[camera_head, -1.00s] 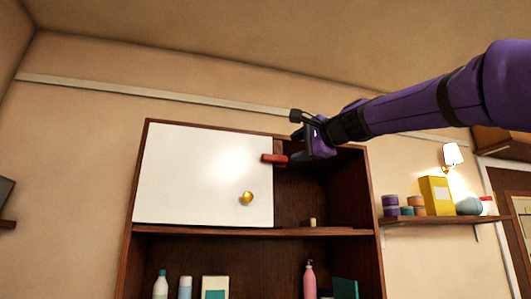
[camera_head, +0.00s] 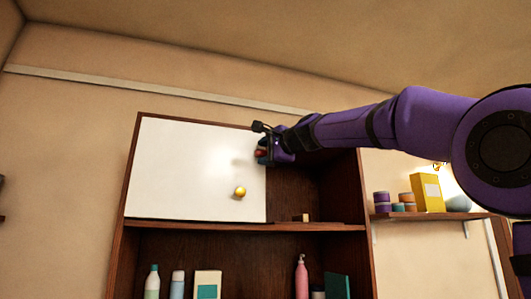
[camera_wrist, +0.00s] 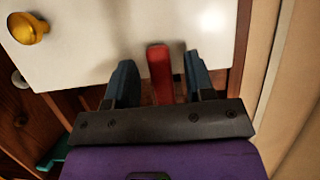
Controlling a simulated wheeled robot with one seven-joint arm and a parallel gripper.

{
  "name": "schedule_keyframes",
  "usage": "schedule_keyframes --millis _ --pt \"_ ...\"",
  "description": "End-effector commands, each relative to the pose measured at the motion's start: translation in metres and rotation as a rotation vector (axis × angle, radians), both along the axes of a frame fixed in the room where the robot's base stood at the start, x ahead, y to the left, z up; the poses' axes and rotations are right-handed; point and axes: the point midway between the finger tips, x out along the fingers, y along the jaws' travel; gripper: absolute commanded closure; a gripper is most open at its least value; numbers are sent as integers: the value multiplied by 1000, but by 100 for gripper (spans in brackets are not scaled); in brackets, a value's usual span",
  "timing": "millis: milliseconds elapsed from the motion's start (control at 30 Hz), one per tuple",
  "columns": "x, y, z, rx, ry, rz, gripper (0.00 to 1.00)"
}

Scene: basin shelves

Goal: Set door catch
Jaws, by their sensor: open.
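The white door (camera_head: 192,170) covers the left part of the upper cabinet compartment and carries a round gold knob (camera_head: 240,192). The red catch (camera_wrist: 160,72) is a short bar whose far end overlaps the door's edge in the wrist view. My gripper (camera_wrist: 160,82) is open, with one dark finger on each side of the red catch. Gaps show between the catch and both fingers. In the head view my gripper (camera_head: 263,152) is at the door's upper right edge and hides most of the catch. The gold knob also shows in the wrist view (camera_wrist: 28,28).
The compartment right of the door is open and holds a small wooden block (camera_head: 302,218). Bottles, including a pink one (camera_head: 301,278), stand on the shelf below. A side shelf (camera_head: 435,215) at right holds jars and a yellow box (camera_head: 427,193).

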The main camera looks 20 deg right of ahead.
Motion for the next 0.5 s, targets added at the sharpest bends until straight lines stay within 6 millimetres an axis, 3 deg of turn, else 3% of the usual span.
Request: schedule_keyframes --millis 200,400,500 --pt "0 0 0 0 0 0 53" --pt "0 0 0 0 0 0 99" --pt "0 0 0 0 0 0 100"
